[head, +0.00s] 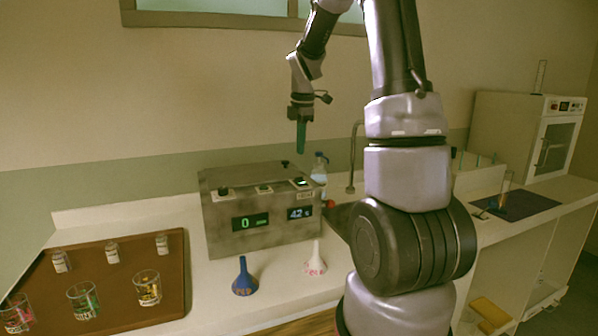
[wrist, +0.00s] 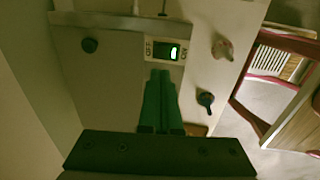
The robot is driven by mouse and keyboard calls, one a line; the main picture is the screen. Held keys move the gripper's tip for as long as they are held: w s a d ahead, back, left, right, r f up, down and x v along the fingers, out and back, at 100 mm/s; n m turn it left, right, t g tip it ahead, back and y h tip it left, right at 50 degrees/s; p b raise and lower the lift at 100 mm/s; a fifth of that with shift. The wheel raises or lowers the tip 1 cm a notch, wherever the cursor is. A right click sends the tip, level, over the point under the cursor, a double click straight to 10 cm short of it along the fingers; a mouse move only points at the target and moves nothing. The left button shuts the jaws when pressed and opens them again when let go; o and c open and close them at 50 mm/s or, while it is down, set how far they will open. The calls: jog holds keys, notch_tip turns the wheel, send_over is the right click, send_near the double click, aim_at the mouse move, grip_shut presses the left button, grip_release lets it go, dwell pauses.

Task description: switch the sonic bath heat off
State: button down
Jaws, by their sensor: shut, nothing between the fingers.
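The sonic bath (head: 228,210) is a grey box on the counter. Its front shows a green "0" display (head: 250,222) and a pale "42" display (head: 299,212). A small rocker switch (head: 300,183) sits on its upper right; in the wrist view the switch (wrist: 167,50) has OFF at its left, ON at its right and a lit green mark. My gripper (head: 301,150) hangs above the right part of the bath, its green fingers together and empty. In the wrist view the fingertips (wrist: 160,74) appear just below the switch in the picture; contact is not seen.
A brown tray (head: 120,258) with beakers and small bottles lies at left. A bottle (head: 320,167) and a tap (head: 353,160) are behind right.

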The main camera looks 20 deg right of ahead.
aim_at(298, 179)
jog(key=f, duration=0.5)
jog(key=w+f, duration=0.1)
jog(key=f, duration=0.2)
jog(key=shift+f, duration=0.2)
jog(key=shift+w, duration=0.1)
